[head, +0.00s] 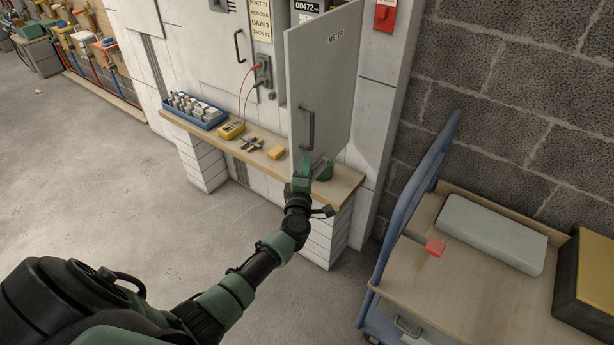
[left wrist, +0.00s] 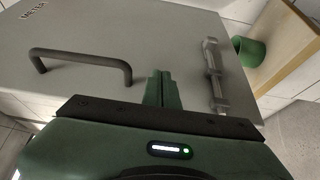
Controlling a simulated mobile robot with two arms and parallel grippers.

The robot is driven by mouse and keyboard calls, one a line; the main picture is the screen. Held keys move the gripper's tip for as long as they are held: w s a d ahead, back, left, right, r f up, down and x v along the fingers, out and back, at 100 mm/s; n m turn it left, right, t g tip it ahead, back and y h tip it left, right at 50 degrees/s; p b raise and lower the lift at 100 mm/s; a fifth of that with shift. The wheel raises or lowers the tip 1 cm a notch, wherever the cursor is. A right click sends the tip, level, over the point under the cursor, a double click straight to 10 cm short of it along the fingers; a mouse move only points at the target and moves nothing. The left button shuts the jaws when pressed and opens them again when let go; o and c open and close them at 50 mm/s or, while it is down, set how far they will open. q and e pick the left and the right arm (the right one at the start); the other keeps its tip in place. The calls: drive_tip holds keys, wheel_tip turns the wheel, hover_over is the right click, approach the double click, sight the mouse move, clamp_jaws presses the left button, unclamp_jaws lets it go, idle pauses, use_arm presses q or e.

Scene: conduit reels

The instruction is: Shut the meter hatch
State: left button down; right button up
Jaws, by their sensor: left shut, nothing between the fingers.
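The meter hatch (head: 323,88) is a grey door marked METER. It stands swung open, out from the cabinet front, with a dark bar handle (head: 307,129) low on its face. In the left wrist view the hatch (left wrist: 150,45) fills most of the picture, with its handle (left wrist: 82,60) to the left and a metal latch bolt (left wrist: 215,75) to the right. My left gripper (head: 303,165) is shut and empty at the lower part of the hatch, below the handle. Its fingers (left wrist: 163,85) point at the hatch face between handle and bolt; I cannot tell whether they touch. My right gripper is not in view.
A wooden shelf (head: 232,147) below the cabinet holds a blue tray (head: 198,111), a yellow meter (head: 231,129), a yellow block (head: 276,153) and a green cup (head: 323,171). A blue-framed cart (head: 470,295) stands at right.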

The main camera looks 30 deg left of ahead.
use_arm(q)
drive_tip(key=shift+w+a, duration=0.15)
drive_tip(key=shift+w, duration=0.1)
drive_tip(key=shift+a, duration=0.5)
drive_tip(key=a+b, duration=0.1)
drive_tip(key=a, duration=0.6)
drive_tip(key=shift+w+a, duration=0.25)
drive_tip(key=shift+w, duration=0.15)
drive_tip(key=shift+b, duration=0.3)
drive_tip(key=w+a+b, duration=0.2)
drive_tip(key=a+b, duration=0.1)
drive_tip(key=a, duration=0.3)
drive_tip(key=shift+w+a, duration=0.2)
drive_tip(key=shift+a, duration=0.2)
